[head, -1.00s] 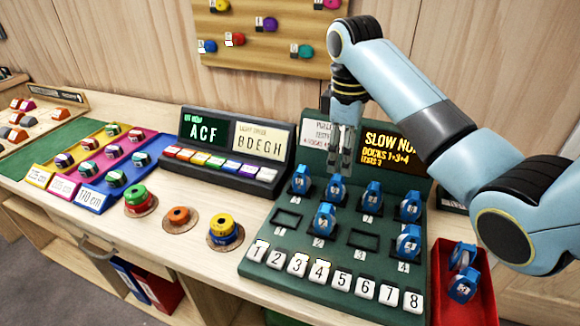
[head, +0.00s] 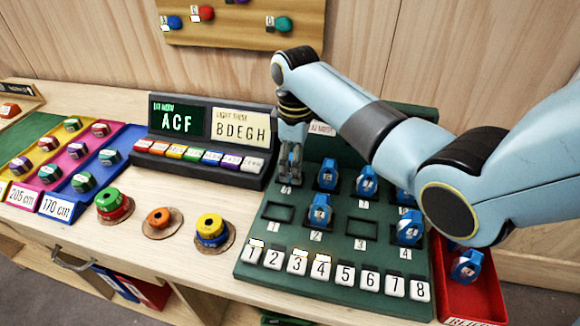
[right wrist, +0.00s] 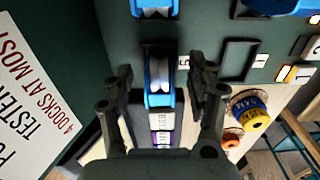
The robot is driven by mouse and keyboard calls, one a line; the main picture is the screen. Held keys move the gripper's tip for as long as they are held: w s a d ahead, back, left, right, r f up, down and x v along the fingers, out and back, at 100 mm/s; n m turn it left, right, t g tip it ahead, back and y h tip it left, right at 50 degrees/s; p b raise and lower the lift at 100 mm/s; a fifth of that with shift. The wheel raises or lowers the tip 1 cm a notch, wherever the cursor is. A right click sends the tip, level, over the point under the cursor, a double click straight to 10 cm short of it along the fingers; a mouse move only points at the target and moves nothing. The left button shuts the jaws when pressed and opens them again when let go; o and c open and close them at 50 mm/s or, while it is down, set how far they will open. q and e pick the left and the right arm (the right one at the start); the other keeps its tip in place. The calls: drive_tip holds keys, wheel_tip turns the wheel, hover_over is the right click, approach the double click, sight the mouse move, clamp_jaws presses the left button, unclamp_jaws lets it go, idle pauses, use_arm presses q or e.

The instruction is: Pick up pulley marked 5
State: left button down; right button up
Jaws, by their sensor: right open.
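A green board (head: 330,262) holds several blue pulleys in docks in two rows. My right gripper (head: 290,174) points down at the left end of the back row and hides the pulley there. In the right wrist view this blue pulley (right wrist: 160,99) sits in its dock beside a label 5 (right wrist: 185,62). The right gripper's open fingers (right wrist: 160,78) stand on either side of it, with gaps visible. Other pulleys stand close by, at the back (head: 327,175) and in front (head: 319,212). My left gripper is out of view.
Two front docks (head: 279,212) are empty. White keys numbered 1 to 8 (head: 320,267) line the front edge. A red tray (head: 488,305) with a blue pulley is at right. A dark display console (head: 255,180) and coloured discs (head: 211,230) are to the left.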

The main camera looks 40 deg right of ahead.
drive_tip(key=shift+f, duration=0.75)
drive_tip(key=c, duration=1.1)
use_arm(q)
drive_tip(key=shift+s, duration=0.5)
use_arm(e)
clamp_jaws()
drive_tip(key=shift+r, duration=0.1)
